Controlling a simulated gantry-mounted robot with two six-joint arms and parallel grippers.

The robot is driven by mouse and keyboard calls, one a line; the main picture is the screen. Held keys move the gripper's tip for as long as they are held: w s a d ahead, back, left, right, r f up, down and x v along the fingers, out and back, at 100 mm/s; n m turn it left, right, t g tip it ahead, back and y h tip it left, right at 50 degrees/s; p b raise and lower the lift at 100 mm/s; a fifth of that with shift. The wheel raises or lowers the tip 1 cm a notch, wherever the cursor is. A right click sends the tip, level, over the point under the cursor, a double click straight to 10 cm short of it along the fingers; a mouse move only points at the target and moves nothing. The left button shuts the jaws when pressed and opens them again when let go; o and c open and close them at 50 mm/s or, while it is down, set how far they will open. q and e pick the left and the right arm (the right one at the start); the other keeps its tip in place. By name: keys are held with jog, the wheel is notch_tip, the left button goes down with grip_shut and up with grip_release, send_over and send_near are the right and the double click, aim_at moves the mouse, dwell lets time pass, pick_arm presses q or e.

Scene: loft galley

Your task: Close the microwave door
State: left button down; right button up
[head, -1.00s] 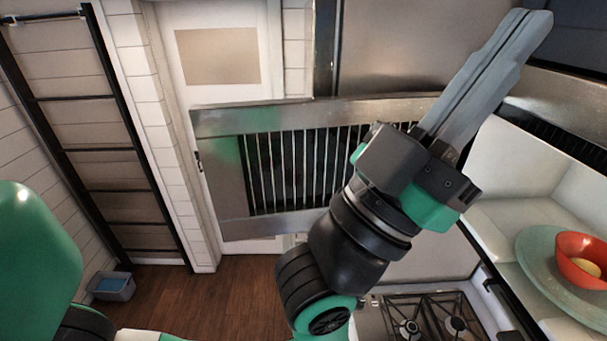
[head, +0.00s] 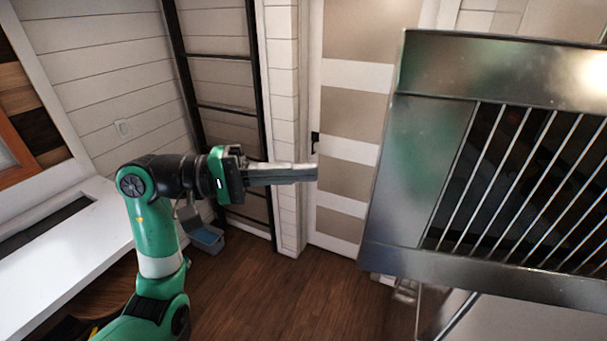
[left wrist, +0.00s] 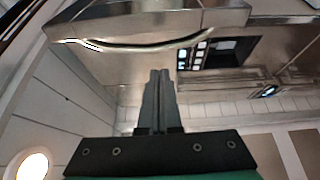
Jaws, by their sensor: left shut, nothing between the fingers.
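The microwave door (head: 417,180) stands open at the right of the head view. It is a steel-framed panel with a dark, barred window, and the picture's right edge cuts it off. My left gripper (head: 316,172) is shut and empty, pointing right, to the left of the door with a gap in the picture. In the left wrist view its closed fingers (left wrist: 160,75) point at steel surfaces. A curved handle (left wrist: 140,46) and a lit keypad (left wrist: 195,55) show beyond them. My right gripper is not in view.
A white counter (head: 65,260) is at the left, below the panelled wall. A dark ladder (head: 222,108) and a small grey-blue bin (head: 207,238) stand behind my left arm. The wooden floor (head: 280,290) between the arm and the door is clear.

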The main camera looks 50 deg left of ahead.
pick_arm(q)
jog(key=a+p+x, duration=0.1)
jog(key=p+x, duration=0.2)
jog(key=x, duration=0.7)
jog(key=s+d+p, duration=0.1)
jog(key=s+d, duration=0.1)
jog(key=s, duration=0.1)
jog(key=shift+d+r+y+p, duration=0.15)
jog(key=shift+d+y+p, duration=0.15)
jog(key=shift+p, duration=0.1)
